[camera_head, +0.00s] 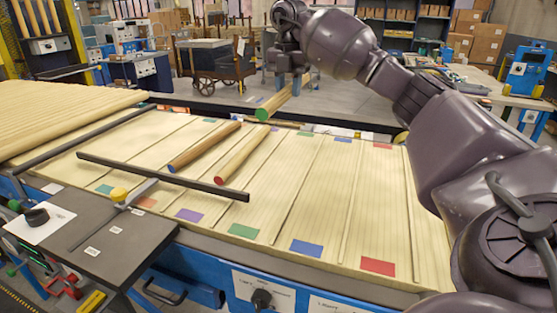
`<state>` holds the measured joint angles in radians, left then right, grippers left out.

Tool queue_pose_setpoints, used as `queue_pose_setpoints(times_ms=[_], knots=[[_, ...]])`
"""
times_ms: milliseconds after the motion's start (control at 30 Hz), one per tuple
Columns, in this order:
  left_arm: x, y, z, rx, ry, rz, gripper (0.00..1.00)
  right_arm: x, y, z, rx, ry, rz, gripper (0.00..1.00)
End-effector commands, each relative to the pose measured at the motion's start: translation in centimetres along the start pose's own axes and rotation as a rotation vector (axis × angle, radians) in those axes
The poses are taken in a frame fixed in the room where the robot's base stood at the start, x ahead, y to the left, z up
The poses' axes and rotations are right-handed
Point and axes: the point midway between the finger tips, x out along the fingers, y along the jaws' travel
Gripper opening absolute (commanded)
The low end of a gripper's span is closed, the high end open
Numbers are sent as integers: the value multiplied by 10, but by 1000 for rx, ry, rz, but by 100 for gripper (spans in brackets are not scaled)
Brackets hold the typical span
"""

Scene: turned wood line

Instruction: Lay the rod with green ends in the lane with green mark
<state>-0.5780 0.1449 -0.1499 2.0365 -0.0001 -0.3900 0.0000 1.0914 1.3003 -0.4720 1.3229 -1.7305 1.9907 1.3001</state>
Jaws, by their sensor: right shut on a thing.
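My right gripper (285,78) is shut on the rod with green ends (282,99), holding it in the air near the far edge of the lane table. One green end faces me; the rod's far end is partly hidden by the gripper. The lane with the green mark (243,231) runs from the near edge towards the far edge. The rod with a red end (242,153) lies on the table left of this lane's middle. My left gripper is not in view.
A rod with a blue end (204,147) lies left of the red-ended one. A dark bar (160,175) crosses several lanes. Lanes with a blue mark (306,247) and a red mark (378,266) are clear. A dark side table (100,232) stands front left.

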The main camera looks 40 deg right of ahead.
Motion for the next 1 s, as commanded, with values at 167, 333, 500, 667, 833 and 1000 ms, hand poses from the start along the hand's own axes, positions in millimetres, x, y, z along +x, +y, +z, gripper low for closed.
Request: queue_pose_setpoints(times_ms=[167,333,500,667,833,1000], knots=[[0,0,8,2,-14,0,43,42,0,0,-1,4,-6,4],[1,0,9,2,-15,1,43,79,0,-1,-1,4,-6,4],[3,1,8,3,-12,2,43,114,0,-1,-1,3,-4,4],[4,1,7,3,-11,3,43,138,0,-1,-1,2,-3,4],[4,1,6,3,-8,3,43,146,0,0,-1,1,-1,4],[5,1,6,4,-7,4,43,162,0,-1,-1,3,-3,4]])
